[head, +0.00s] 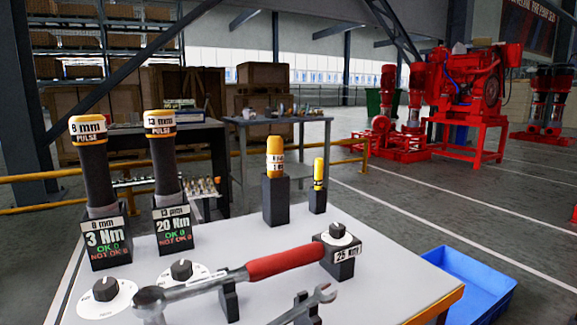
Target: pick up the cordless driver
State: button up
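Two dark upright tools with orange-and-white tops marked PULSE stand in black holders on the left of a light worktop in the head view. The left pulse tool (97,180) has a holder (108,238) reading 3 Nm. The right pulse tool (166,172) has a holder (174,223) reading 20 Nm. Both holders show OK 0 and NOT OK 0. These look like cordless drivers, but I cannot tell which one the task names. Their lower ends are hidden in the holders. My gripper is not in view.
A red-handled torque wrench (285,262) lies across supports in front, beside an open-end wrench (308,305) and dial knobs (182,271). Two yellow-handled tools (275,158) (319,174) stand in black blocks behind. A blue bin (470,280) sits right of the worktop (375,275).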

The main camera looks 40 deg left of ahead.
aim_at(160, 129)
jog(key=l+u, duration=0.1)
jog(key=u, duration=0.3)
jog(key=k+u, duration=0.1)
jog(key=u, duration=0.3)
jog(key=l+u, duration=0.1)
jog(key=u, duration=0.3)
jog(key=k+u, duration=0.15)
jog(key=u, duration=0.25)
jog(key=l, duration=0.55)
jog(key=i+u, duration=0.05)
